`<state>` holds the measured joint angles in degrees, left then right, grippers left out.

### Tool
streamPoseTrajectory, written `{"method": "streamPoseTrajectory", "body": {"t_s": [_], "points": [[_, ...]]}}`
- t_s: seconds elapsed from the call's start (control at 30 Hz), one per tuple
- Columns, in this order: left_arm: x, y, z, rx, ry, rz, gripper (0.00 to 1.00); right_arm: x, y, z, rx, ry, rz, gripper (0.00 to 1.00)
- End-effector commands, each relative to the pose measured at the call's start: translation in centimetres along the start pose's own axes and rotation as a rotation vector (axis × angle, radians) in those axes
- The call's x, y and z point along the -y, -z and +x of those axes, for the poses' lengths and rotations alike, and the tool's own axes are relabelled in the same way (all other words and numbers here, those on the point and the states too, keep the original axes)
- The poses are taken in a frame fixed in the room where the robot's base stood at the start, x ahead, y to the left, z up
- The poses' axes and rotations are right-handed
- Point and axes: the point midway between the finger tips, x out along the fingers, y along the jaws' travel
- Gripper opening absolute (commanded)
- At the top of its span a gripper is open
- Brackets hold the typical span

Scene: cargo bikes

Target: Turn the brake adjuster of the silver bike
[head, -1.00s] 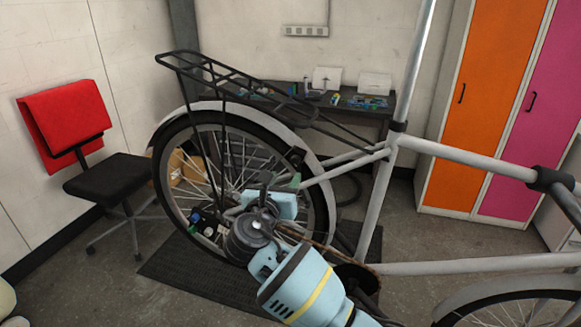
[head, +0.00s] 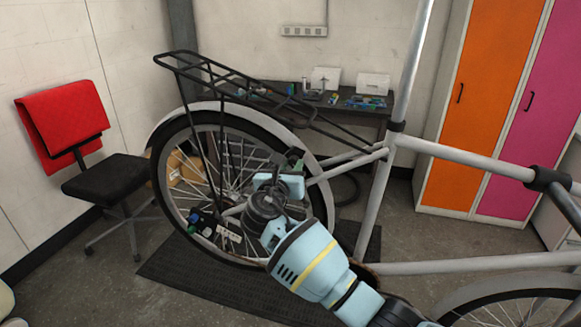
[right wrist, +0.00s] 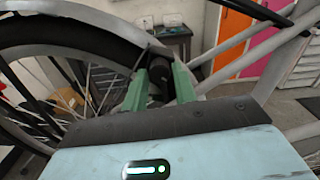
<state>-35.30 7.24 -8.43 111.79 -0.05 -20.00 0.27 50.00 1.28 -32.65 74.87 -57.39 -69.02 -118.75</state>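The silver bike (head: 455,149) stands across the head view, its rear wheel and black rack to the left. My right gripper (head: 295,163) is at the rear wheel's right side, near the seat stay. In the right wrist view its green fingers (right wrist: 160,84) stand apart, one on each side of a small dark cylindrical part (right wrist: 158,70) by the tyre and frame. This part looks like the brake adjuster. I cannot tell whether the fingers press on it. In the head view the gripper mostly hides it. My left gripper is out of view.
The spokes, mudguard (head: 219,107) and frame tubes are close around the right gripper. A red and black chair (head: 107,178) stands left. A workbench (head: 352,111) with small items is behind, and orange and pink lockers (head: 484,90) are at the right.

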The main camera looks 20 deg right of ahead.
Motion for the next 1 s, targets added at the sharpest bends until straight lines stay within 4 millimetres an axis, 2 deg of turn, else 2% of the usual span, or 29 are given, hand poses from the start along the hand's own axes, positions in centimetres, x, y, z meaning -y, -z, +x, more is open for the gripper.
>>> {"method": "streamPoseTrajectory", "body": {"t_s": [0.03, 0.2, 0.57, 1.0], "points": [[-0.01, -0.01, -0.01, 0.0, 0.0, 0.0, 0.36, 0.0, 0.01, -0.01, 0.0, 0.0, 0.0, 0.21], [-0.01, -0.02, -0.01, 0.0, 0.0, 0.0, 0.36, -0.01, 0.01, -0.02, 0.0, 0.0, 0.0, 0.0], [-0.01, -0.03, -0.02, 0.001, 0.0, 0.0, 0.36, -0.04, 0.04, -0.05, -0.001, 0.0, 0.062, 0.0], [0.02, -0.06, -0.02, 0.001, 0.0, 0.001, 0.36, -0.1, 0.01, -0.03, -0.002, 0.001, 0.414, 0.0]]}}
